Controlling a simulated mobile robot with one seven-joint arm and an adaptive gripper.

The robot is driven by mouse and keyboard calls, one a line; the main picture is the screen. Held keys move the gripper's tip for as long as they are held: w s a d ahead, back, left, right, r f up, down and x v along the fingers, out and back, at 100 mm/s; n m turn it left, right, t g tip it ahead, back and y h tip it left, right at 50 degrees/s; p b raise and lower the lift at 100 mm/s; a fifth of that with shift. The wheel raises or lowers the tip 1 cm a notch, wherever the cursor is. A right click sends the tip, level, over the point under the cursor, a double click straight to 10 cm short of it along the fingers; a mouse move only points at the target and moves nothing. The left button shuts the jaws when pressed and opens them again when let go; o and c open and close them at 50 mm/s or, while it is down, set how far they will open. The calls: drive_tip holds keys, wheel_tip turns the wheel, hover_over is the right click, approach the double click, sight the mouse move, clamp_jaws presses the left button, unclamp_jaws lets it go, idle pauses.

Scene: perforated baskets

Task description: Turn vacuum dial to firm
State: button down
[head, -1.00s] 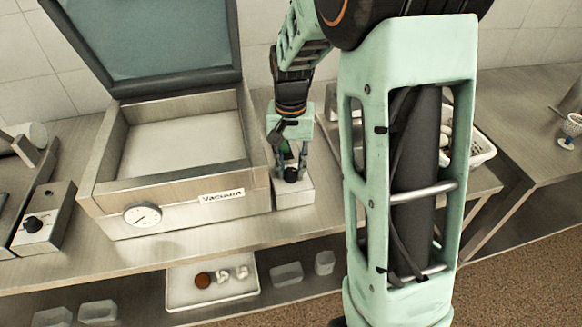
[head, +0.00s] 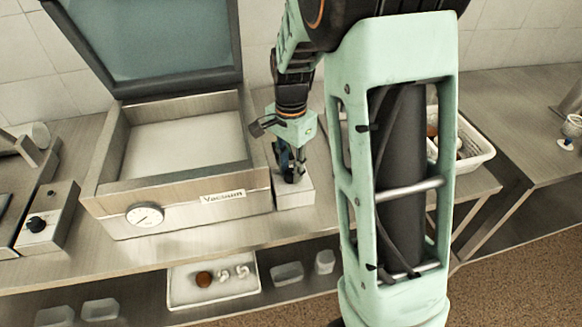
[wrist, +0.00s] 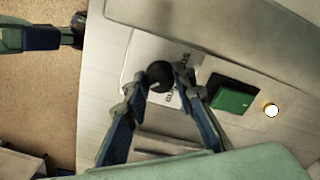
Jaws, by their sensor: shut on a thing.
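The black vacuum dial (wrist: 159,76) is a round knob on a small box (head: 295,196) at the right of the vacuum chamber (head: 165,186). A white plate with dark lettering lies under it; the words are partly hidden and unreadable. My gripper (head: 292,174) points down at the box and is shut on the dial; in the wrist view its fingertips (wrist: 157,82) are on both sides of the knob. A small white mark shows on the knob. The chamber front has a "Vacuum" label and a round gauge (head: 145,215).
A green square (wrist: 232,98) and a small bright round light (wrist: 271,110) sit right of the dial in the wrist view. The chamber lid (head: 150,45) stands open. A white perforated basket (head: 470,155) is behind my arm. A control box (head: 45,220) stands at left.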

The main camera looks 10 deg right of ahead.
sight(291, 172)
idle(0.4)
drive_tip(key=c, duration=1.6)
unclamp_jaws()
drive_tip(key=shift+r, duration=0.1)
wheel_tip(291, 172, up, 12)
